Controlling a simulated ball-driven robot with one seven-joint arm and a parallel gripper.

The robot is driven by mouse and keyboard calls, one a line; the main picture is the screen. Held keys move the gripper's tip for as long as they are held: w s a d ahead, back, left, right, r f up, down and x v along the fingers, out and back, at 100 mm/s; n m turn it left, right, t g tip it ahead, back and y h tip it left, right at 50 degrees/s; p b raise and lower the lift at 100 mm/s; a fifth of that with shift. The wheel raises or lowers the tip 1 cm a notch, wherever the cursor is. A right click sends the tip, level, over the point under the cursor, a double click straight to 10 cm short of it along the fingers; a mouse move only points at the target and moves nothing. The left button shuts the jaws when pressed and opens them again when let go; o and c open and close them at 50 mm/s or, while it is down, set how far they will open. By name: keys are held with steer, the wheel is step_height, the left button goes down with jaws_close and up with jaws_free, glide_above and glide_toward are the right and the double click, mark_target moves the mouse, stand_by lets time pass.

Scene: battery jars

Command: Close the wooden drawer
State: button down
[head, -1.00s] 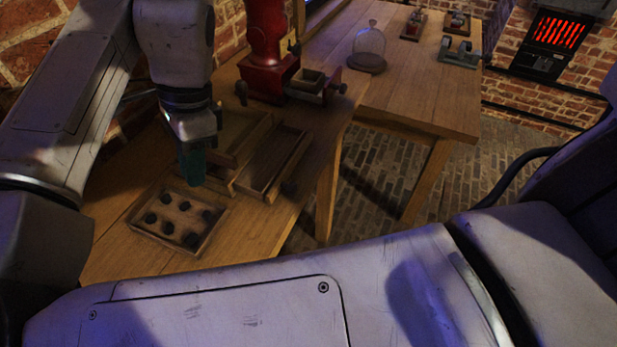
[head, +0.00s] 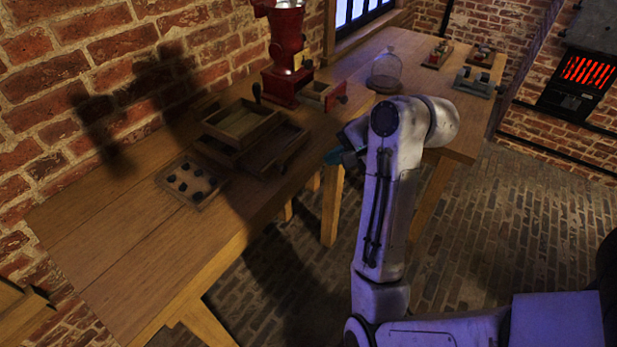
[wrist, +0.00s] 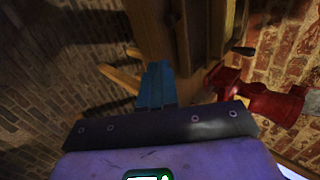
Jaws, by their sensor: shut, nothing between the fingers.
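The wooden drawer (head: 284,147) sticks out of the low wooden box (head: 238,122) on the table in the head view. It points toward the table's front edge, and its dark knob (head: 283,168) faces outward. The box has an open tray on top. My gripper (head: 338,156) is to the right of the drawer front, past the table edge and apart from the drawer. In the wrist view its blue fingers (wrist: 157,85) are together and empty. Wooden box parts (wrist: 205,30) show just beyond them there. My forearm covers part of the table to the right.
A red grinder (head: 286,55) with its own small drawer (head: 325,95) stands behind the box. A tray of dark round pieces (head: 190,182) lies left of it. A glass dome (head: 386,72) stands farther right. The table's near left part is clear.

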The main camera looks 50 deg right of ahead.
mark_target(265, 158)
steer(key=shift+n+y, duration=0.3)
steer(key=shift+n, duration=0.1)
steer(key=shift+w+a+r+x, duration=0.15)
steer(key=shift+a+x, duration=0.1)
steer(key=shift+x, duration=1.75)
steer(key=shift+w+a+r+x, duration=0.15)
steer(key=shift+a+r+x, duration=0.1)
steer(key=shift+x, duration=1.75)
steer(key=shift+w+a+r+x, duration=0.1)
steer(key=shift+w+a+x, duration=0.1)
steer(key=shift+x, duration=1.8)
steer(key=shift+p, duration=0.3)
steer(key=w+p, duration=0.1)
steer(key=w, duration=0.6)
steer(key=shift+w+a, duration=0.1)
steer(key=shift+w, duration=0.1)
steer(key=shift+w+r, duration=0.1)
steer(key=shift+a, duration=0.1)
steer(key=shift+p, duration=0.35)
